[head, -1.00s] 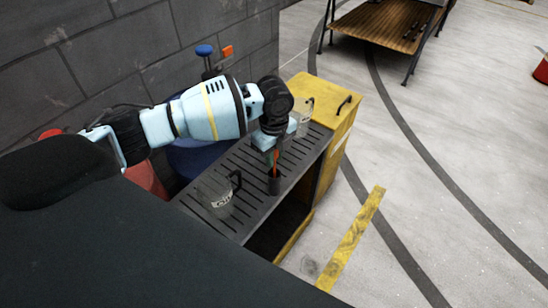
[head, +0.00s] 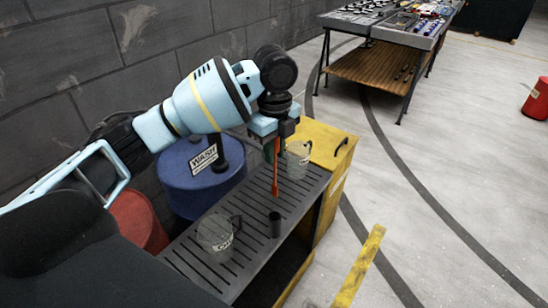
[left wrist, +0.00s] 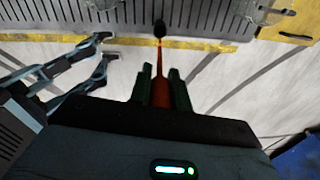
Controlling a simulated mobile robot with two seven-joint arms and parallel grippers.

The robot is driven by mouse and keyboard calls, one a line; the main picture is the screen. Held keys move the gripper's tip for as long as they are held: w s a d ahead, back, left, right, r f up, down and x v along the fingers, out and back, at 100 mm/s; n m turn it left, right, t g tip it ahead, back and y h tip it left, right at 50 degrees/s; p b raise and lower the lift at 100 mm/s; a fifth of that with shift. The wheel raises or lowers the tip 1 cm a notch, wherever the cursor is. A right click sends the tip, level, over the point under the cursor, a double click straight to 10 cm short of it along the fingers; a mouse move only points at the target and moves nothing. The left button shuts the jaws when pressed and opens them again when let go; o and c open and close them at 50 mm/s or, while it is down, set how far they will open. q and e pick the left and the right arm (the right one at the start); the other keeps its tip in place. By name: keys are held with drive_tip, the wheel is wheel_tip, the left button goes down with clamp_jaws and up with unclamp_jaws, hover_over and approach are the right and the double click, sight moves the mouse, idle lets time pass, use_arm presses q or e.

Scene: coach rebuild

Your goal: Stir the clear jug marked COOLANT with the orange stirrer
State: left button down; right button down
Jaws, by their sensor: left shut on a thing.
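My left gripper (head: 277,140) is shut on the orange stirrer (head: 276,175), which hangs upright with its tip above a small black holder (head: 275,226) on the slatted bench top. A gap shows between tip and holder. In the left wrist view the stirrer (left wrist: 160,88) runs between the fingers toward the holder (left wrist: 160,29). One clear jug (head: 213,237) with a dark handle stands at the near end of the bench; its marking is only partly readable. Another clear jug (head: 299,160) stands at the far end, partly behind the gripper, its marking not readable. My right gripper is not in view.
The slatted bench top (head: 250,258) adjoins a yellow cabinet (head: 325,143) with a black handle. A blue drum labelled WASH (head: 195,185) and a red drum (head: 138,222) stand left of the bench, by the grey wall. The floor to the right is open.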

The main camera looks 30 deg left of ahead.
use_arm(q)
drive_tip(key=s+d+f+n, duration=0.2)
drive_tip(key=s+f+n, duration=0.1)
drive_tip(key=s+n, duration=0.4)
drive_tip(key=s+d+f+n, duration=0.2)
drive_tip(key=s+n, duration=0.5)
drive_tip(key=n, duration=0.7)
drive_tip(key=shift+f, duration=0.55)
drive_tip(key=shift+s, duration=0.15)
